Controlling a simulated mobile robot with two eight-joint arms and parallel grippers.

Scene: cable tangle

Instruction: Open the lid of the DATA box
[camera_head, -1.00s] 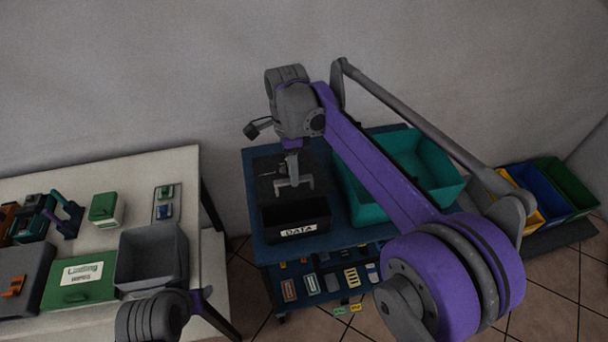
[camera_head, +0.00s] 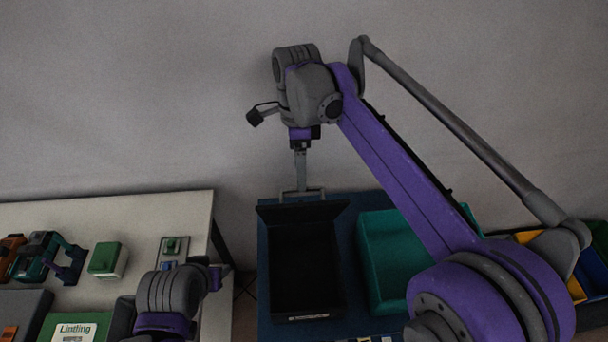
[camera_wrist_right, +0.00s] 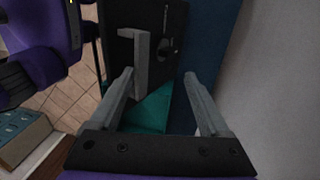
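The black DATA box (camera_head: 303,270) stands on the blue table, its dark inside showing from above. Its label (camera_head: 308,317) is a thin pale strip on the front edge. The lid (camera_head: 330,211) stands raised at the back rim. My right gripper (camera_head: 301,188) is just behind the lid's upper edge. In the right wrist view my right gripper (camera_wrist_right: 158,75) has its fingers well apart. The grey handle (camera_wrist_right: 140,62) on the black lid (camera_wrist_right: 172,15) lies just past the fingertips, nearer the left finger. My left arm shows at lower left, its fingers hidden.
A teal bin (camera_head: 378,262) stands right of the box on the blue table (camera_head: 272,325). Blue and yellow bins (camera_head: 590,270) are at far right. A white table (camera_head: 185,215) at left holds several green and grey boxes. The wall is close behind.

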